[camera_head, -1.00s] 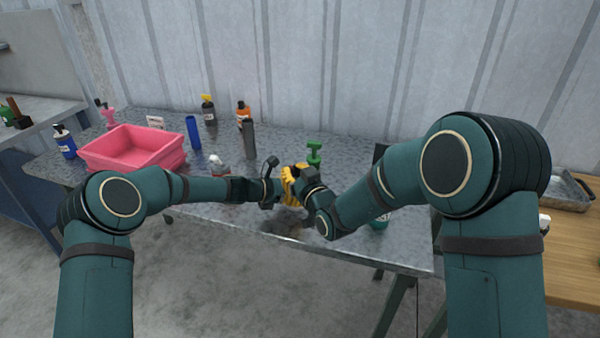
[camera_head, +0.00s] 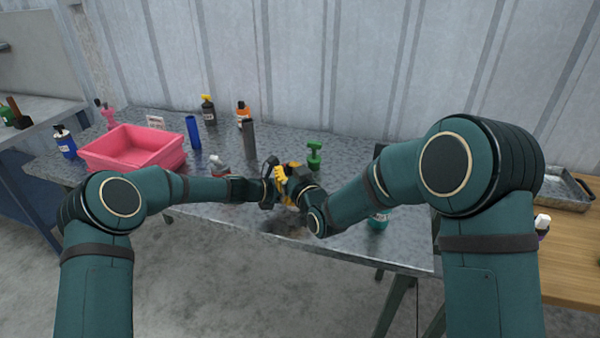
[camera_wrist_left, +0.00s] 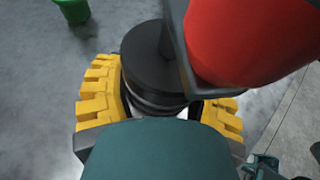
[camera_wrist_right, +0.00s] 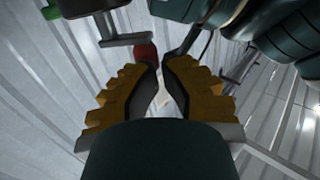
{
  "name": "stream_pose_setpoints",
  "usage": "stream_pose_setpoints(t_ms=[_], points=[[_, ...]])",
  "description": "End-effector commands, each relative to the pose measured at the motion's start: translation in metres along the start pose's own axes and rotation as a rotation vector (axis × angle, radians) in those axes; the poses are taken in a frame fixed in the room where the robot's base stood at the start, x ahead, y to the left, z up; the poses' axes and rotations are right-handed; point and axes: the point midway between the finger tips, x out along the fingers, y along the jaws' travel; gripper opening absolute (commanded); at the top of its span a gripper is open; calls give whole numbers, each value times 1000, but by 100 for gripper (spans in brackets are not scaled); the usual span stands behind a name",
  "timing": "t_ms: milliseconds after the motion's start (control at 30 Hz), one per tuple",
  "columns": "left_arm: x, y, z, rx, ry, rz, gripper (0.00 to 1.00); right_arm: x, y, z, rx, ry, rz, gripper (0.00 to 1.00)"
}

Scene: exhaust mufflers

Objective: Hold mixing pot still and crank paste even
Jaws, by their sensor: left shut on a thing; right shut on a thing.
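The mixing pot shows in the left wrist view as a black round body (camera_wrist_left: 158,65) between the yellow fingers of my left gripper (camera_wrist_left: 160,95), which is shut on it. A red crank handle (camera_wrist_left: 250,35) on a dark crank bar stands close above it and partly cut off by the frame. In the right wrist view, the yellow fingers of my right gripper (camera_wrist_right: 166,68) are close together, with the red handle (camera_wrist_right: 145,50) at their tips; their exact contact is hard to see. In the head view, my right gripper (camera_head: 288,180) and left gripper hide most of the pot.
A pink bin (camera_head: 135,150) stands at the left of the grey table (camera_head: 225,218). A blue cylinder (camera_head: 192,133), a dark grey cylinder (camera_head: 249,140) and several bottles stand behind. A green pump-shaped item (camera_head: 314,156) stands close behind the grippers. A green container (camera_head: 378,220) is near the right arm.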

Motion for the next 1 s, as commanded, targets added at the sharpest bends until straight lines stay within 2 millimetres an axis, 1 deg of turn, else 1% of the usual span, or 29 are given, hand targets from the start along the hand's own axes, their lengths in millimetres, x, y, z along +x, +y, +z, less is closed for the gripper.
stream_pose_setpoints(t_ms=[367, 1000], points=[[0, 0, 1, 1, -1, -1, 19, 7, -4, 0, 0, -1, 0, 0], [0, 0, 1, 1, -1, -1, 19, 7, -6, 0, 0, 0, 0, 0]])
